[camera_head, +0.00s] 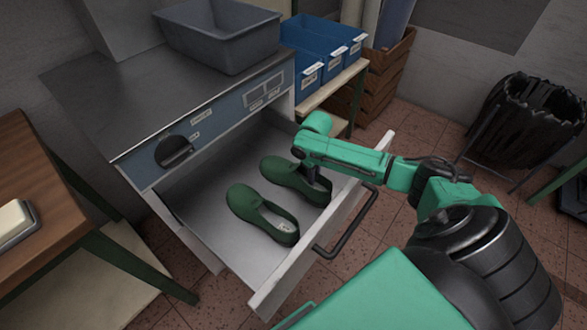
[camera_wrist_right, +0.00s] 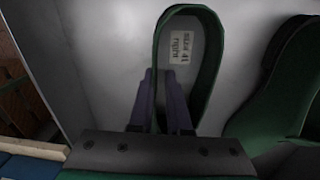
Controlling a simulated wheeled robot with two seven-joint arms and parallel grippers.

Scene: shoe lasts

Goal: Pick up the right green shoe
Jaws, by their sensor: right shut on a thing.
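Two dark green shoes lie side by side in an open grey drawer (camera_head: 217,238). The right green shoe (camera_head: 283,172) is the one farther back and to the right in the head view. It also shows in the right wrist view (camera_wrist_right: 213,60), with a "size 41 right" label (camera_wrist_right: 183,47) inside. My right gripper (camera_head: 313,178) is shut on this shoe's side wall, one finger inside the opening and one outside, as the right wrist view shows (camera_wrist_right: 161,82). The shoe appears to be at the drawer floor. The other green shoe (camera_head: 244,201) lies nearer, untouched. My left gripper is out of view.
The drawer's front panel and black handle (camera_head: 345,226) lie close under my right arm. A grey bin (camera_head: 220,35) stands on the cabinet top (camera_head: 100,105). A wooden table (camera_head: 35,185) is at left.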

